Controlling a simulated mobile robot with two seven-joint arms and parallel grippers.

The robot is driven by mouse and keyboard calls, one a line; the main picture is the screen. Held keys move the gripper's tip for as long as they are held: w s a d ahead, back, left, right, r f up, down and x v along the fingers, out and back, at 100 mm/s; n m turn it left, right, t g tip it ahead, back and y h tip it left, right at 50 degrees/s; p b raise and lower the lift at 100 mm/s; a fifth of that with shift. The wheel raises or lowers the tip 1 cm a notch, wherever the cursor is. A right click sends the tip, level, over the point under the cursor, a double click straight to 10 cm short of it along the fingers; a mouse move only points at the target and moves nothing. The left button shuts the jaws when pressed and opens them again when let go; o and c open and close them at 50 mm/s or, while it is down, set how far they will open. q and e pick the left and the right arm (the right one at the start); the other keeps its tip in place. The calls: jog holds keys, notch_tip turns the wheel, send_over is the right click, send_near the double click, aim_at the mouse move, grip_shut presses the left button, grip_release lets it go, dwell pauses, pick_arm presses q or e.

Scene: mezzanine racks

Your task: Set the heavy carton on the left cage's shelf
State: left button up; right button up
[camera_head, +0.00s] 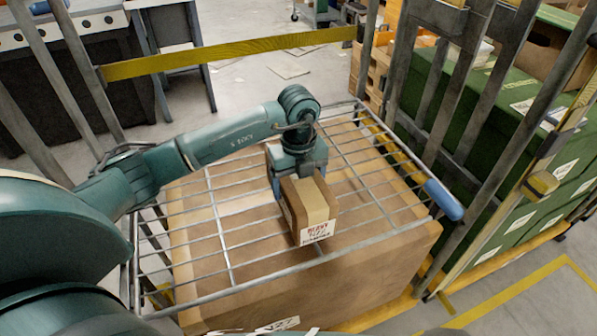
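The heavy carton (309,212) is a small brown box with a tape strip on top and a white label with red writing on its near face. It is at or just above the wire shelf (226,262) of the cage; I cannot tell whether its base touches the wires. My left gripper (298,178) points down over the carton's far end, its fingers on either side and seemingly closed on it. The fingertips are partly hidden by the carton. My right gripper is not in view.
A large cardboard box (400,268) stands under the wire shelf. Cage posts rise at left and right, with a yellow strap (230,49) across the back. A blue-capped bar end (443,199) sticks out at the shelf's right corner. Green crates (480,130) stand right. The shelf is otherwise bare.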

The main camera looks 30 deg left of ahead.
pick_arm(q)
jog(key=shift+w+f, duration=0.1)
jog(key=shift+f, duration=0.1)
jog(key=shift+f, duration=0.1)
jog(key=o, duration=1.9)
jog(key=shift+f, duration=0.15)
jog(key=shift+r, duration=0.3)
notch_tip(320, 180, up, 10)
jog(key=shift+r, duration=0.9)
